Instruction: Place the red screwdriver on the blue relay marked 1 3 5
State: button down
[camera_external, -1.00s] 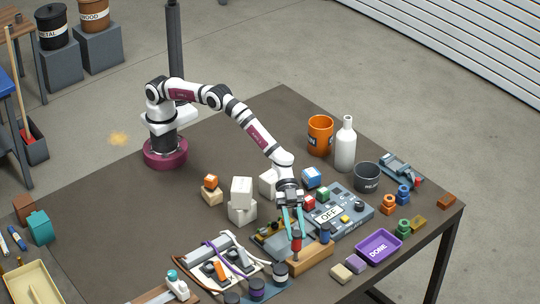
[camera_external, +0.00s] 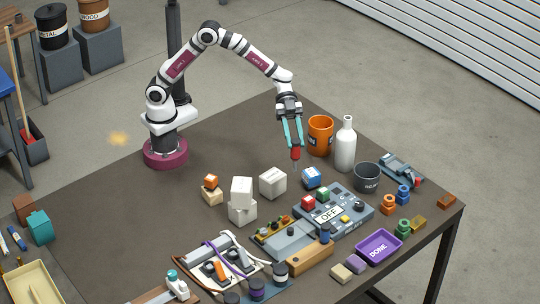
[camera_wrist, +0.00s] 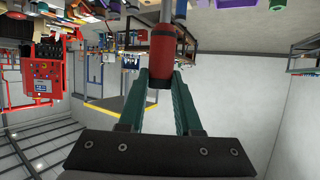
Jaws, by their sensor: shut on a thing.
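My gripper (camera_external: 294,149) is shut on the red screwdriver (camera_external: 295,154) and holds it in the air, shaft pointing down. The wrist view shows the red handle (camera_wrist: 160,58) between the green fingertips. A blue relay (camera_external: 312,176) with a white marking on its top stands on the table, below and slightly right of the screwdriver. The marking is too small to read. The screwdriver is above the table, apart from the relay.
A white cube (camera_external: 273,183) stands left of the blue relay. The grey OFF panel (camera_external: 352,207) lies in front of it. An orange mug (camera_external: 320,135), a white bottle (camera_external: 345,146) and a dark cup (camera_external: 366,177) stand to the right. A wooden holder (camera_external: 308,258) sits near the front edge.

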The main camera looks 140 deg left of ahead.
jog(key=s+a, duration=0.1)
jog(key=s, duration=0.3)
jog(key=s+a+f, duration=0.1)
jog(key=a+f, duration=0.9)
jog(key=a, duration=0.1)
jog(key=shift+s+a, duration=0.15)
jog(key=shift+a, duration=0.15)
jog(key=c, duration=0.6)
grip_release()
jog(key=shift+f, duration=0.15)
